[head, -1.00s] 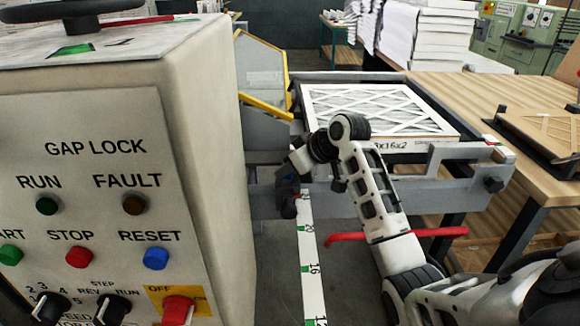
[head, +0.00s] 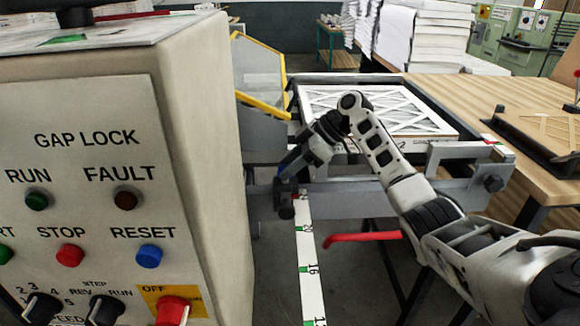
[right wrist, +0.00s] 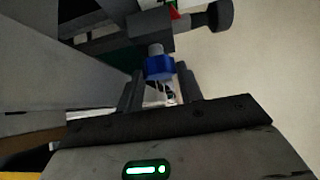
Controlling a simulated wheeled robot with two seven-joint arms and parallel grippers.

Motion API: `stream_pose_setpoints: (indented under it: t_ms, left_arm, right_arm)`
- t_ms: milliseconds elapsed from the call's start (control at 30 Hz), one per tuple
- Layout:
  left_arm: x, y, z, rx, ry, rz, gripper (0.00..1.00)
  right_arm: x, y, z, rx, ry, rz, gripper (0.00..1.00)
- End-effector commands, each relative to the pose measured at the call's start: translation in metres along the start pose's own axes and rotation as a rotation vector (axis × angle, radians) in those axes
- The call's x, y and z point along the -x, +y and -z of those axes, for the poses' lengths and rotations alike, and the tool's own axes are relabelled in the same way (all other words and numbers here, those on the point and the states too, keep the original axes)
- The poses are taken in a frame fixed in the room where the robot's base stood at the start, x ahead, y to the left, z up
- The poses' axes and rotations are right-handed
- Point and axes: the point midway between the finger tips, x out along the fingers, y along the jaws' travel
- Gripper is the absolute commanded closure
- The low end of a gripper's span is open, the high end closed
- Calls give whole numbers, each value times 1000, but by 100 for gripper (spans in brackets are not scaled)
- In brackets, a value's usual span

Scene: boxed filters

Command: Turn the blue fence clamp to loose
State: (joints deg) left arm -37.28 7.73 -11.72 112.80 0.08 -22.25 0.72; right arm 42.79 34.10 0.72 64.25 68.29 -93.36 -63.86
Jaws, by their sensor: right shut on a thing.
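The blue fence clamp (right wrist: 160,67) shows in the right wrist view on a short grey stem below a dark block. My right gripper (right wrist: 162,88) has its two fingers on either side of the clamp and is shut on it. In the head view my right gripper (head: 287,190) is at the far end of the white scale, beside the rail. The clamp is mostly hidden there by the hand, so its turned position cannot be told. My left gripper is not in view.
The grey control box (head: 110,150) stands close on the left. A white ruled scale (head: 311,262) runs toward me, with a red handle (head: 362,236) beside it. A framed filter (head: 385,108) lies behind the rail (head: 400,200). A wooden table (head: 450,95) is at right.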

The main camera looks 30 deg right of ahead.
Motion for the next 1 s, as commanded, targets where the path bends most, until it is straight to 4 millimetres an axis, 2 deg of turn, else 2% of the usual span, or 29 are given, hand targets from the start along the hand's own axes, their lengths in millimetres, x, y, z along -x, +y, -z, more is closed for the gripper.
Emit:
stream_pose_setpoints:
  t_ms: [567,600,667,1000]
  left_arm:
    - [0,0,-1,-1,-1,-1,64]
    - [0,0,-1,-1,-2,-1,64]
    - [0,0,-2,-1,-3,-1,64]
    - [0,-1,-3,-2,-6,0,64]
  right_arm:
    - [0,0,0,24,-3,21,86]
    - [0,0,0,23,-3,21,55]
    - [0,0,0,23,-2,21,42]
    - [0,1,0,23,0,17,42]
